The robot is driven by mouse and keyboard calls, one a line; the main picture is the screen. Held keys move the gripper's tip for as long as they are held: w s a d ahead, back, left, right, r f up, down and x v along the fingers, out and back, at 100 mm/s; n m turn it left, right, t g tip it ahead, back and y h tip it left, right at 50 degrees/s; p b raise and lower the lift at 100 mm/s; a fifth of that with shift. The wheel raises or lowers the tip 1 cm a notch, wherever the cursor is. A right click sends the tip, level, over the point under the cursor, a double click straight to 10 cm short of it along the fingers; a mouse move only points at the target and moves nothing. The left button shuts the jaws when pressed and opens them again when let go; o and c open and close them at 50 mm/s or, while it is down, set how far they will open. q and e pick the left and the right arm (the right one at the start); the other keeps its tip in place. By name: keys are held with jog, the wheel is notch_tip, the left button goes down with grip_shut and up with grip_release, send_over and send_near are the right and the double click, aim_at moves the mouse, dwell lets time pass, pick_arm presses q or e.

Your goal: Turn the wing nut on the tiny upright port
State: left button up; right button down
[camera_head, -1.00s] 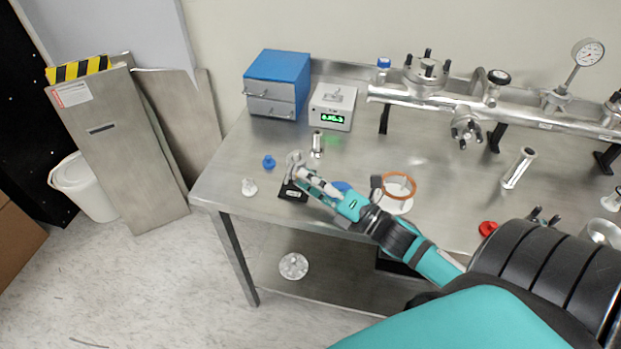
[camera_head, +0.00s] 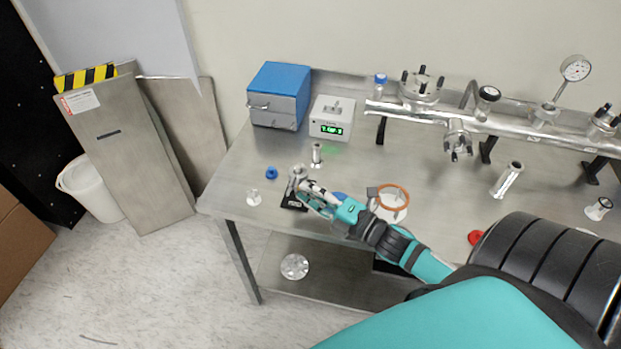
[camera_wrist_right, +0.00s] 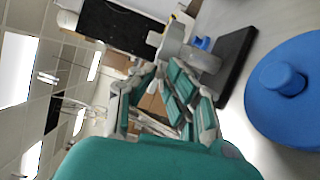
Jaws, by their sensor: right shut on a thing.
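The tiny upright port (camera_head: 297,171) is a small metallic fitting on a black base (camera_head: 290,206) near the table's front left edge. In the wrist view the port (camera_wrist_right: 177,40) stands sideways in the picture, beside its black base (camera_wrist_right: 236,62). My right gripper (camera_head: 302,184) is at the near side of the port's clamp. In the wrist view the right gripper (camera_wrist_right: 152,76) has its fingertips closed on the small wing nut, which they mostly hide. The nut's angle cannot be told. My left gripper is not in view.
A blue round part (camera_wrist_right: 285,82) lies close to the black base. A white fitting (camera_head: 254,198), a blue cap (camera_head: 271,173) and a metal tube (camera_head: 317,155) stand nearby. An orange ring (camera_head: 393,194) is right of the gripper. The gauge box (camera_head: 332,120) is behind.

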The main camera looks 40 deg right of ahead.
jog(key=m+g+p, duration=0.1)
jog(key=m+p, duration=0.2)
jog(key=p, duration=0.2)
jog(key=r+m+g+p, duration=0.1)
jog(key=m+g+p, duration=0.1)
jog(key=m+p, duration=0.2)
jog(key=shift+d+p, duration=0.1)
jog(key=shift+p, duration=0.7)
jog(key=shift+m+g+y+p, duration=0.4)
jog(key=shift+m+g+p, duration=0.2)
jog(key=shift+m+p, duration=0.4)
jog(key=shift+w+d+f+m+g+p, duration=0.1)
jog(key=shift+m+g+p, duration=0.2)
jog(key=shift+m, duration=0.3)
jog(key=shift+f+m+g+y, duration=0.1)
jog(key=shift+m+g+y, duration=0.3)
jog(key=shift+m+y, duration=0.15)
jog(key=shift+m+g, duration=0.3)
jog(key=shift+m, duration=0.35)
jog(key=m+y+b, duration=0.1)
jog(key=m+g+y+b, duration=0.1)
jog(key=m, duration=0.1)
jog(key=shift+w+d+f+b, duration=0.1)
jog(key=shift+w+f+b, duration=0.05)
jog(key=shift+b, duration=0.25)
jog(key=m+g+y+b, duration=0.1)
jog(key=m, duration=0.1)
jog(key=shift+m+g+y, duration=0.25)
jog(key=shift+m+g, duration=0.05)
jog(key=shift+m, duration=0.1)
